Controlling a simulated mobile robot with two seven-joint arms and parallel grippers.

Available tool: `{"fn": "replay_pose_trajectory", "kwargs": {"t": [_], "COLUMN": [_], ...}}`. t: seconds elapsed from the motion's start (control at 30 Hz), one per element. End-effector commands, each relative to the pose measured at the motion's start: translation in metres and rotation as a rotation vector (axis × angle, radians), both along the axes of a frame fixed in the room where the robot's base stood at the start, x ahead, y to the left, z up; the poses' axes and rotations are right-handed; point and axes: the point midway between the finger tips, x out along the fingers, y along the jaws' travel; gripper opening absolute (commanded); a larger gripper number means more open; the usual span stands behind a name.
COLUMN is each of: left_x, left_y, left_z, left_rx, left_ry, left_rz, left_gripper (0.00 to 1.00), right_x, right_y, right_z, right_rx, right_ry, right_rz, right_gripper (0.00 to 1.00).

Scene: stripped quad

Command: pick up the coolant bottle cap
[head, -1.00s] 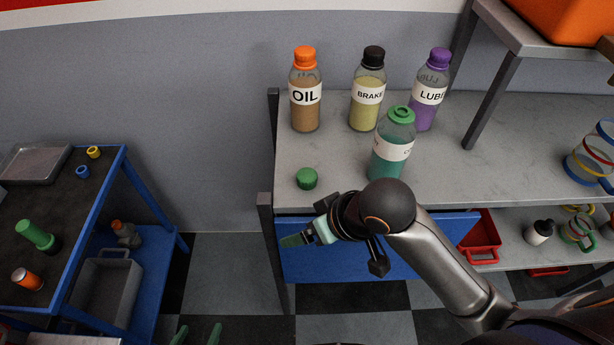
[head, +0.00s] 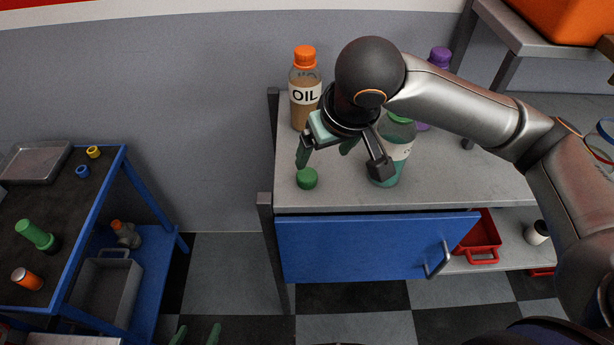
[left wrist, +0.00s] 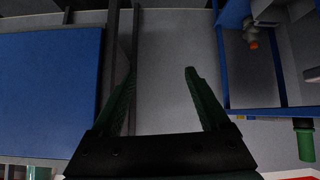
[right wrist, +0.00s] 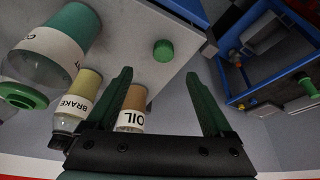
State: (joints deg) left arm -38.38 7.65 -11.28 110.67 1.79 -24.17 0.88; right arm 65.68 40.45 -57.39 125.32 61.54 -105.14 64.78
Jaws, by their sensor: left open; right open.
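The green coolant bottle cap (head: 307,179) lies on the grey bench top near its front left corner, beside the teal coolant bottle (head: 385,170). My right gripper (head: 326,152) is open and empty above the bench, just behind the cap in the head view. In the right wrist view the cap (right wrist: 163,50) shows beyond the gap between the open fingers (right wrist: 158,76), not touching them. The coolant bottle is partly hidden by my right arm. My left gripper (head: 198,334) is open and empty, low at the bottom of the head view.
The oil bottle (head: 303,95) stands behind the cap. The brake bottle (right wrist: 78,105) is hidden in the head view by my right arm, which partly covers the purple bottle (head: 440,57). A blue-framed cart (head: 60,215) stands left.

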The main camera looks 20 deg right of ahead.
Motion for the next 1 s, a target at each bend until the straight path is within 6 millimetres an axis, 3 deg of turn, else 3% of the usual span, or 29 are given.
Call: {"fn": "replay_pose_trajectory", "kwargs": {"t": [0.3,0.57,0.8,1.0], "left_x": [0.004,0.008,0.007,0.008], "left_y": [-0.008,-0.009,-0.011,-0.013], "left_z": [-0.006,-0.006,-0.012,-0.009], "left_rx": [-0.009,-0.011,-0.012,-0.015], "left_ry": [0.0,-0.009,-0.002,-0.002], "left_rz": [-0.014,-0.017,-0.022,-0.025], "left_gripper": [0.79,0.79,0.79,0.79], "right_x": [0.021,0.03,0.045,0.048], "right_y": [0.003,0.006,0.012,0.013], "right_z": [-0.053,-0.071,-0.102,-0.108], "right_rx": [0.0,-0.001,-0.002,0.0], "right_ry": [0.002,0.0,0.0,-0.002], "right_rz": [0.0,0.002,0.001,0.004], "right_gripper": [0.86,0.86,0.86,0.86]}}
